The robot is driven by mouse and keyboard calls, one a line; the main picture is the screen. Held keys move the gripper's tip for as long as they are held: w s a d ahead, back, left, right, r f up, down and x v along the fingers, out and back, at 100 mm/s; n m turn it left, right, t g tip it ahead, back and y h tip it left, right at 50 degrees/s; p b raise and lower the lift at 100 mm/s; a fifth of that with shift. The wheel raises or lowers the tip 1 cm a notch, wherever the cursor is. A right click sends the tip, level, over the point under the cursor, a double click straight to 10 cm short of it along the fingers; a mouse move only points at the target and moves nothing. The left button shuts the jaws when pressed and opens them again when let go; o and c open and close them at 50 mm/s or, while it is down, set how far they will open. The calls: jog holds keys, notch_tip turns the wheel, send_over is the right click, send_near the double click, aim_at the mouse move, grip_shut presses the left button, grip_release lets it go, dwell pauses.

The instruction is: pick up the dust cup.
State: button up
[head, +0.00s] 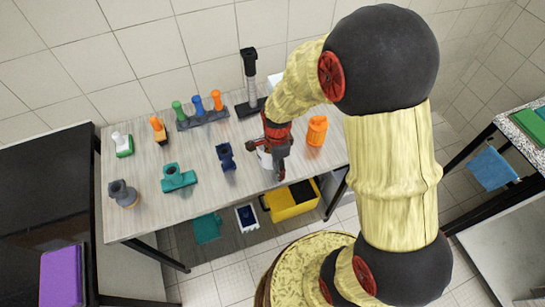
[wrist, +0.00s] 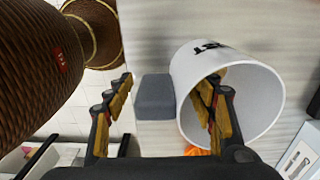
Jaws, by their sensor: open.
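The dust cup is a white cup (wrist: 192,65) with dark lettering, partly readable as "ST". In the wrist view its open mouth faces the camera. In the head view only a white part of it (head: 265,159) shows beside my gripper (head: 280,165), which hides the rest. In the wrist view my gripper (wrist: 167,82) is open, with its fingers well apart. The right finger overlaps the cup's mouth, and the left finger is outside the cup, to its left. I cannot tell whether the right finger touches the cup wall.
A grey block (wrist: 154,97) lies between the fingers, beside the cup. On the wooden table (head: 205,200) stand an orange container (head: 317,130), a dark blue piece (head: 226,156), a teal piece (head: 178,178) and a tall dark stand (head: 250,80). A yellow bin (head: 293,203) is below the table's front edge.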

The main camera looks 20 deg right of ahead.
jog(key=shift+c, duration=1.2)
jog(key=c, duration=1.1)
grip_shut()
